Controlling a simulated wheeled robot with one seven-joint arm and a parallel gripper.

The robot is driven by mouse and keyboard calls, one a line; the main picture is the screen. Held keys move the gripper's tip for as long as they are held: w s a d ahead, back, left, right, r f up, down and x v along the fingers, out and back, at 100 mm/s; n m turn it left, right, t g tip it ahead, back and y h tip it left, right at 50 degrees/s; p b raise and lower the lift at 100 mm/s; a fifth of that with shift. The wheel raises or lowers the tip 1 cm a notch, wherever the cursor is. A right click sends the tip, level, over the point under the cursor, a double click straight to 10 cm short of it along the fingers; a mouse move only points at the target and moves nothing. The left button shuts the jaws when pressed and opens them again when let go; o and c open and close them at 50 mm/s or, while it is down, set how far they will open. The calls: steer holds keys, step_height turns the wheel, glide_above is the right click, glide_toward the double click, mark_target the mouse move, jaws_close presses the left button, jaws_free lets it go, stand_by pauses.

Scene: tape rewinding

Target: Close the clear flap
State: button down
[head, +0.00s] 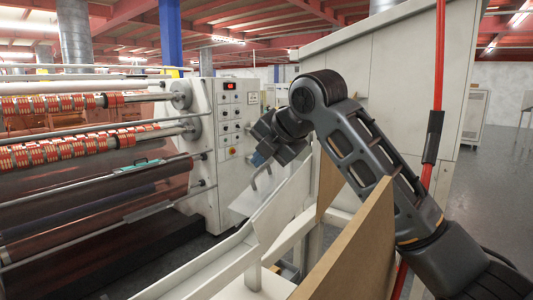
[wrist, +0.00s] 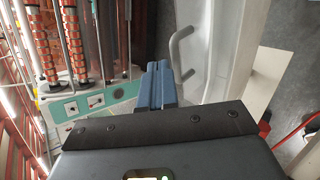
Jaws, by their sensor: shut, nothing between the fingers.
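A pale grey panel (head: 243,203) with a curved grey handle (head: 267,170) stands beside the machine. It appears to be the clear flap, though its clearness is hard to judge. The panel (wrist: 212,35) and its handle (wrist: 179,50) also show in the wrist view, to the right of my fingers. My gripper (head: 258,160) is shut and empty, with its blue fingers together close to the handle. In the wrist view my gripper (wrist: 158,66) points just left of the handle's lower end. I cannot tell whether they touch.
The rewinding machine (head: 225,130) has a control face with a red display. Rollers with tape rolls (head: 50,105) and brown film (head: 95,190) lie to the left. A white rail (head: 275,215) and a brown board (head: 355,245) stand near my arm. Open floor (head: 500,180) lies at right.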

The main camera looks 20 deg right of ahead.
steer(key=shift+w+a+f, duration=0.15)
steer(key=shift+w+f, duration=0.05)
steer(key=shift+w, duration=0.1)
steer(key=shift+w, duration=0.1)
stand_by(0.5)
